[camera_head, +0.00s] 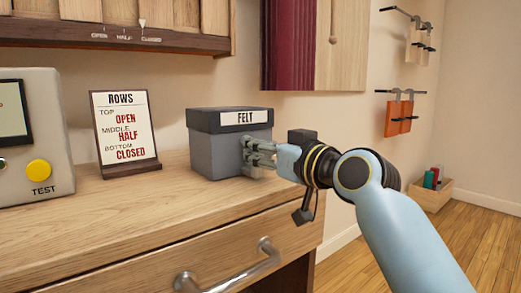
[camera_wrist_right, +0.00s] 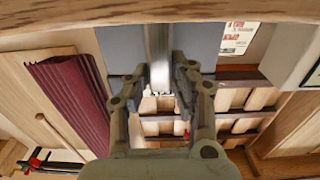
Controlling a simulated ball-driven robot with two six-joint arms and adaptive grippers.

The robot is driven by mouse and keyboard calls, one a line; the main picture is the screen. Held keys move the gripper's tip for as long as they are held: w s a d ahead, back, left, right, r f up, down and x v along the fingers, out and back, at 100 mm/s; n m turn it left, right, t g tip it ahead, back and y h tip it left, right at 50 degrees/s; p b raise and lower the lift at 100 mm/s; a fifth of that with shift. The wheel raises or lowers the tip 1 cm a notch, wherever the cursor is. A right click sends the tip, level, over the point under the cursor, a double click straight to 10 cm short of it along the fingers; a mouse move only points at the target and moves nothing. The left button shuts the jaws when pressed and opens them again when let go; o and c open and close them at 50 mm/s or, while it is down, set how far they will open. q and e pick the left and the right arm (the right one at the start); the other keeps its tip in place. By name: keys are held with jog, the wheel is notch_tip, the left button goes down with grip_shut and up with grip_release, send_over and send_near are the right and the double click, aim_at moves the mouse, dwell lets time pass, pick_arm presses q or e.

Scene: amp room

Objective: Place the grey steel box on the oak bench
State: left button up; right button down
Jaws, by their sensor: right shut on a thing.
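The grey box (camera_head: 215,155), with a dark lid and a white label reading FELT, is upright at the back of the oak bench (camera_head: 120,225). Its base appears to be on the bench top. My right gripper (camera_head: 262,157) reaches it from the right, its fingers at the box's front. In the right wrist view the fingers (camera_wrist_right: 160,85) are shut on a pale upright strip, apparently the box's handle (camera_wrist_right: 159,45), with grey box wall (camera_wrist_right: 196,42) on both sides. The fingers hide part of the handle. My left gripper is not in view.
A ROWS sign (camera_head: 125,130) stands left of the box, and a grey tester (camera_head: 35,140) with a yellow button is farther left. A drawer handle (camera_head: 230,275) juts from the bench front. The bench top before the box is clear. Dark red cloth (camera_head: 289,45) hangs behind.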

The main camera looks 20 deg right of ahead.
jog(key=c, duration=1.1)
grip_release()
jog(key=shift+c, duration=0.2)
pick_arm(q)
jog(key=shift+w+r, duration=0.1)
